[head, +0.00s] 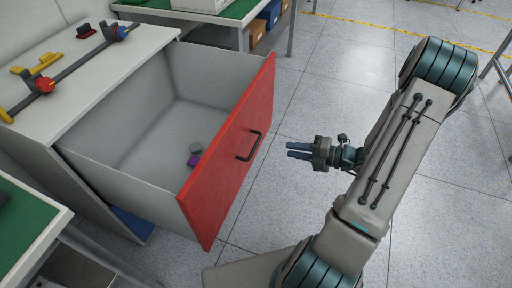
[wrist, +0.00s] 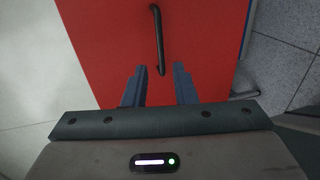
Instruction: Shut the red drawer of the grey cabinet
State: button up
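The grey cabinet (head: 62,140) stands at the left in the head view. Its red drawer (head: 222,160) is pulled well out, with a red front and a dark bar handle (head: 249,146). My gripper (head: 288,151) is in front of the drawer front, to the right of the handle and apart from it. In the wrist view the red front (wrist: 110,40) fills the middle, and the handle (wrist: 158,40) lies ahead of my gripper (wrist: 160,82). The two fingers are apart with nothing between them.
Clamps on a bar (head: 75,65) lie on the cabinet top. Green-topped tables stand at the lower left (head: 22,228) and behind (head: 238,10). The floor (head: 310,95) right of the drawer is clear.

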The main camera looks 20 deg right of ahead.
aim_at(256, 143)
jog(key=b+x, duration=0.2)
jog(key=x, duration=1.1)
jog(key=shift+a+b, duration=0.15)
jog(key=shift+b, duration=0.25)
grip_shut()
